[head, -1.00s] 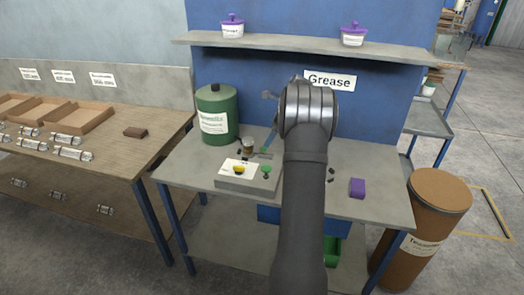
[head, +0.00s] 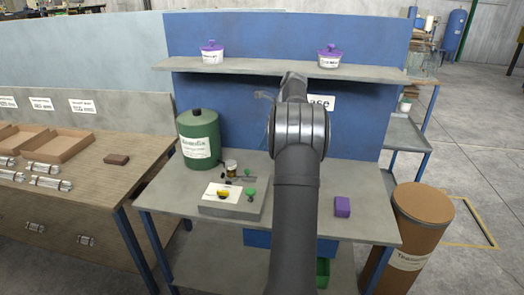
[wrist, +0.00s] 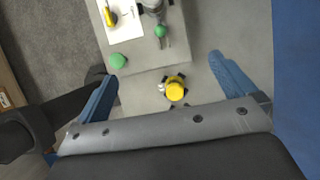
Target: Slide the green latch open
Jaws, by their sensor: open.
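A second, round green knob (head: 250,192) is on the box's right end and shows in the wrist view (wrist: 118,61). My gripper (wrist: 162,68) is open and empty, its blue fingers spread wide above the bench. Both green knobs lie apart from the fingers. In the head view my arm hides the gripper.
The grey box (head: 213,211) carries a white label and a yellow knob (head: 222,192). A yellow-topped object (wrist: 175,92) sits below the fingers. A purple block (head: 342,206) lies at right.

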